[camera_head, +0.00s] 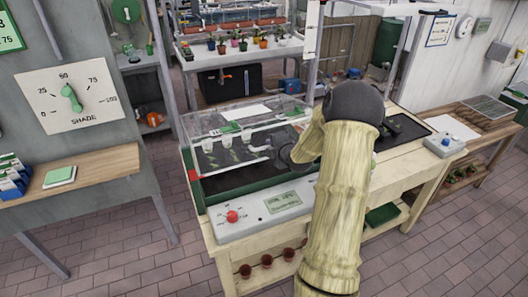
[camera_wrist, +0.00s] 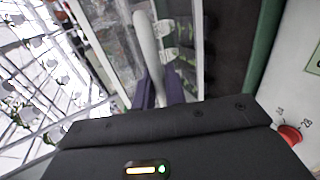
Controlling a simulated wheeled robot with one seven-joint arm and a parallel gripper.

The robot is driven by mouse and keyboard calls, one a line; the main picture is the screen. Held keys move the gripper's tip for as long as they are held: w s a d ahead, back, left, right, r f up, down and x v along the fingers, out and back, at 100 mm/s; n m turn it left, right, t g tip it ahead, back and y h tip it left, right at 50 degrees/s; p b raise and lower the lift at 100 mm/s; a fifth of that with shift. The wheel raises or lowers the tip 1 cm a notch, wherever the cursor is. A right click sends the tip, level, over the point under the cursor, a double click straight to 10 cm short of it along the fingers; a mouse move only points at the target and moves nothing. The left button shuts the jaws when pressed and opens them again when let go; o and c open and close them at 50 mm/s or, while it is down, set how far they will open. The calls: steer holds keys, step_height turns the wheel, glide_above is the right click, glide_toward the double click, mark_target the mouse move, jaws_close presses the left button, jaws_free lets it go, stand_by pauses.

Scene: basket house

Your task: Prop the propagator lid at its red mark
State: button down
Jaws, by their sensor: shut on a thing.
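The propagator has a clear lid (camera_head: 205,128) over a dark tray with a green rim (camera_head: 255,192), on a pale wooden bench. A small red mark (camera_head: 193,175) shows at its left front corner. My gripper (camera_head: 272,152) is at the lid's front, right of the middle, partly hidden by my arm. In the wrist view the dark fingers (camera_wrist: 158,88) are shut on a pale rounded handle (camera_wrist: 149,40). The lid's clear panel and the green rim (camera_wrist: 265,45) also show there. I cannot tell exactly how far the lid stands above the tray.
A control panel with a red knob (camera_head: 232,216) and a small display (camera_head: 283,202) lies in front of the propagator. Potted seedlings (camera_head: 240,42) stand on a shelf behind. A grey box with a blue knob (camera_head: 446,142) is at the bench's right.

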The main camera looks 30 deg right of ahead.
mark_target(266, 133)
steer(key=r, duration=0.1)
steer(key=w+r, duration=0.2)
steer(key=shift+r, duration=0.35)
steer(key=c, duration=1.5)
jaws_free()
steer(key=shift+s, duration=0.1)
steer(key=shift+c, duration=0.2)
steer(key=shift+s+d, duration=0.1)
steer(key=shift+s, duration=0.05)
steer(key=b+v, duration=0.1)
steer(key=v, duration=1.6)
steer(key=shift+r+b, duration=0.15)
steer(key=shift+b, duration=0.25)
